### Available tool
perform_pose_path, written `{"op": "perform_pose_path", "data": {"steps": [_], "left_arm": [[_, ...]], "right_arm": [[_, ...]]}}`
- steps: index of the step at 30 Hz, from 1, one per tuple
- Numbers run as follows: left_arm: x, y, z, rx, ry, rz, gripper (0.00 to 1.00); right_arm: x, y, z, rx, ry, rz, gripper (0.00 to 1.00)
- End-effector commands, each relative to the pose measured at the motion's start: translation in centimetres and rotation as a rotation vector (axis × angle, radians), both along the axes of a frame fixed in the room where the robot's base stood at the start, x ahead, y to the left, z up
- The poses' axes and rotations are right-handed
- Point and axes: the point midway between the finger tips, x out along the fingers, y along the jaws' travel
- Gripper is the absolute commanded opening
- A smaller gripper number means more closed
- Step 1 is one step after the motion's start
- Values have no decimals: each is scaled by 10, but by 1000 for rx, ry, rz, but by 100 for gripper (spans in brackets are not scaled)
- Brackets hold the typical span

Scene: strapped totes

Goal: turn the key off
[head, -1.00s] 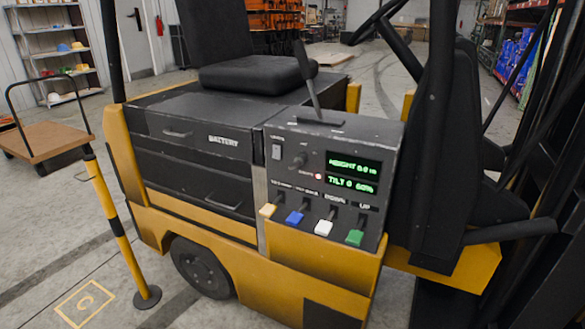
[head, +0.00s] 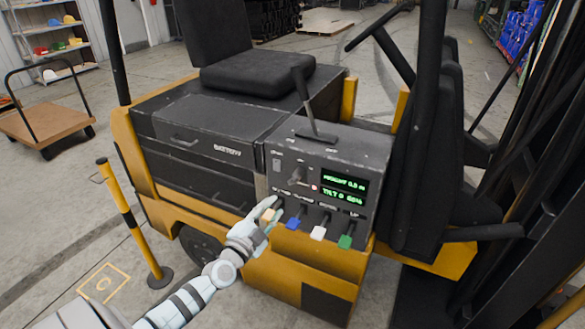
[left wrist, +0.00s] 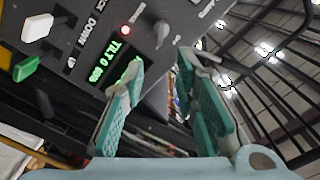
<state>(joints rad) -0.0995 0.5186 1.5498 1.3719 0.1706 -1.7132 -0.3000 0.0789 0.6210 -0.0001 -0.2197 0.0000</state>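The key switch (head: 297,176) is a small dark grey knob-like piece on the upper left of the forklift's control panel (head: 345,157), beside a lit red lamp (head: 313,187). It also shows in the left wrist view (left wrist: 161,33), just beyond the fingertips. Its exact turn angle is hard to read. My left gripper (head: 271,208) is in front of the panel, below and left of the key, close to the orange lever. In the left wrist view its teal-padded fingers (left wrist: 161,58) are apart with nothing between them. My right gripper is not in view.
Below the key are levers with orange (head: 267,214), blue (head: 293,223), white (head: 318,233) and green (head: 345,241) tips. A green-lit display (head: 344,188) is right of the key. A tall black lever (head: 306,100) rises above.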

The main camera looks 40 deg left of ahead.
Motion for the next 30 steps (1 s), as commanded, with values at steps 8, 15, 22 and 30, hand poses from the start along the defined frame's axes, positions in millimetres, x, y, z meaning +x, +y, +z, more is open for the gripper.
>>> {"op": "perform_pose_path", "data": {"steps": [8, 15, 22, 30], "left_arm": [[18, 8, -3, 181, 15, 22, 27], [60, 14, -5, 178, 20, 21, 27], [103, 21, -16, 177, 16, 22, 27], [136, 27, -13, 176, 20, 23, 27]], "right_arm": [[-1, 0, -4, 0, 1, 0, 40], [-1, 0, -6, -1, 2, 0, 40], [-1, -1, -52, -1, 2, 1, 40], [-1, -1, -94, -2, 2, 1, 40]]}}
